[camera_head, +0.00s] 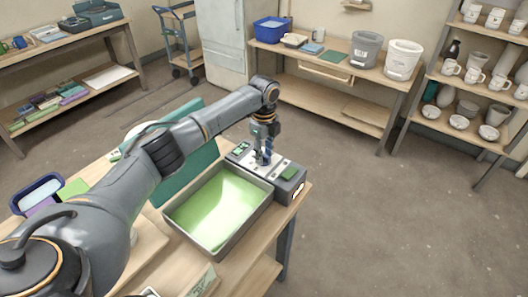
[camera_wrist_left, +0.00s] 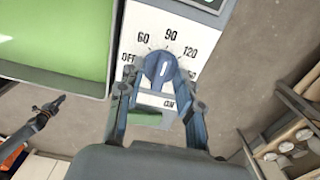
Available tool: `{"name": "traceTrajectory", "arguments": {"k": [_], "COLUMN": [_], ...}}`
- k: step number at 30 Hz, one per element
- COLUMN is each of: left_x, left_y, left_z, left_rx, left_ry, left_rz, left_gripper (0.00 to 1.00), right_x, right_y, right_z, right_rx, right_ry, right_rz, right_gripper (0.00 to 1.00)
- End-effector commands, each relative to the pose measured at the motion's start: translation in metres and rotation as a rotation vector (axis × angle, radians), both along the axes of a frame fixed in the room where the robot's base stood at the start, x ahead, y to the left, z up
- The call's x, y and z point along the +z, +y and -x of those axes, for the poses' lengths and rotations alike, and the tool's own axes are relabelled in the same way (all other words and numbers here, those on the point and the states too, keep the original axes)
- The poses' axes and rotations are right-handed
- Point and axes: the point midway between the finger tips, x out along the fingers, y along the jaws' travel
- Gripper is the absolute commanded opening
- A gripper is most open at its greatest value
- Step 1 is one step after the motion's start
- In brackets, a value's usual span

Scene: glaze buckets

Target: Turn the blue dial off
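The blue dial (camera_wrist_left: 161,67) sits on a white panel marked OFF, 60, 90 and 120, with ON below. Its white mark points upward, close to 90. My left gripper (camera_wrist_left: 158,82) is over the panel in the left wrist view, one finger on each side of the dial, with narrow gaps apparent. Whether a finger touches the dial is unclear. In the head view the left gripper (camera_head: 262,158) reaches down onto the device (camera_head: 290,187) at the table's far corner, and the dial is hardly visible there.
A grey tray of green glaze (camera_head: 218,208) stands right against the device. A teal board (camera_head: 190,160) stands behind the tray. A blue container (camera_head: 38,192) is at the left. Floor beyond the table is clear; shelves with buckets (camera_head: 402,60) and cups stand farther off.

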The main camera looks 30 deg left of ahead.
Motion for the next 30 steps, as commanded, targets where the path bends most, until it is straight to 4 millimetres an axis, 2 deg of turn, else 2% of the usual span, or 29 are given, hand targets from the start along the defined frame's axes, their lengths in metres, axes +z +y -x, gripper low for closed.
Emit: {"name": "traceTrajectory", "arguments": {"k": [1, 4, 5, 17, 23, 30], "left_x": [0.000, 0.000, 0.000, 0.002, 0.004, 0.005], "left_y": [0.000, 0.000, 0.000, 0.000, -0.001, -0.001], "left_z": [0.000, 0.000, 0.000, 0.000, 0.001, 0.001], "left_rx": [0.000, 0.000, 0.000, 0.036, 0.140, 0.347], "left_ry": [0.000, 0.000, 0.000, 0.001, 0.004, 0.004], "left_rz": [0.000, 0.000, 0.000, 0.001, 0.002, 0.003], "left_gripper": [0.24, 0.03, 0.00, 0.00, 0.00, 0.00], "right_x": [0.000, 0.000, 0.000, 0.007, 0.023, 0.048], "right_y": [-0.002, -0.005, -0.006, -0.006, -0.006, -0.005], "right_z": [0.002, 0.003, 0.003, -0.001, -0.002, -0.003], "right_rx": [0.001, 0.002, 0.002, 0.003, 0.003, 0.002], "right_ry": [0.003, 0.005, 0.005, -0.002, -0.003, -0.004], "right_rz": [0.003, 0.006, 0.007, 0.008, 0.007, 0.005], "right_gripper": [0.00, 0.00, 0.00, 0.00, 0.00, 0.00]}}
